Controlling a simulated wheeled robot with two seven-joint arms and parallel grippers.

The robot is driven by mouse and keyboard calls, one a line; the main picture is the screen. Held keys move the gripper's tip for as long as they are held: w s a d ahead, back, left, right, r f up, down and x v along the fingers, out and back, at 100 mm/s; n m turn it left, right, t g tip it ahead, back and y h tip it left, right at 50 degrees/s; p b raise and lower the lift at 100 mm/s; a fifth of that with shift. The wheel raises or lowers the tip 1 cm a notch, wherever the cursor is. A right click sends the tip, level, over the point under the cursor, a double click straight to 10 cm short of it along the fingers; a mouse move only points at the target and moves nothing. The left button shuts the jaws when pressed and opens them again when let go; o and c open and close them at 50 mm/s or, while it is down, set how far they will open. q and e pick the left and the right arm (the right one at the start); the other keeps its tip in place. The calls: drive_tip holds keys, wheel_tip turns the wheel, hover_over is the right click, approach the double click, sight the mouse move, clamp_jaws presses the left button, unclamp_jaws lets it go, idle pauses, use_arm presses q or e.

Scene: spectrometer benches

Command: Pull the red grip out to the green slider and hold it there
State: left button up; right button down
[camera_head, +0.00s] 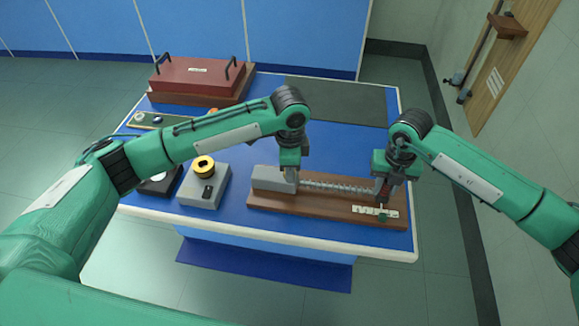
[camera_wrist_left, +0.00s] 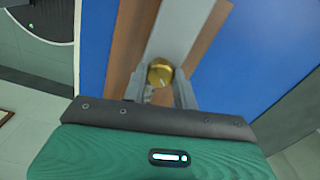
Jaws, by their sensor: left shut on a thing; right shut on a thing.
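The wooden board (camera_head: 272,206) carries a grey block (camera_head: 268,179), a coiled spring (camera_head: 335,187) stretching right from it, and a pale scale strip (camera_head: 362,210). The green slider (camera_head: 382,214) sits on the scale strip. My left gripper (camera_head: 289,178) is shut on the grey block near its spring end. In the left wrist view a brass knob (camera_wrist_left: 160,72) shows between its fingers. My right gripper (camera_head: 384,190) is shut on the red grip (camera_head: 382,195) at the spring's right end, just behind the slider. The grip is mostly hidden by the fingers.
A grey box with a yellow-ringed dial (camera_head: 204,168) stands left of the board. A red lidded case (camera_head: 192,78) with black handles is at the back left. A dark mat (camera_head: 335,101) lies at the back right. The table's front edge is close to the board.

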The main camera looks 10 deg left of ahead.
use_arm(q)
drive_tip(key=shift+w+r+m, duration=0.1)
drive_tip(key=shift+w+m, duration=0.05)
drive_tip(key=shift+m, duration=0.45)
drive_tip(key=o, duration=1)
drive_tip(key=shift+c, duration=0.2)
wheel_tip(320, 180, up, 12)
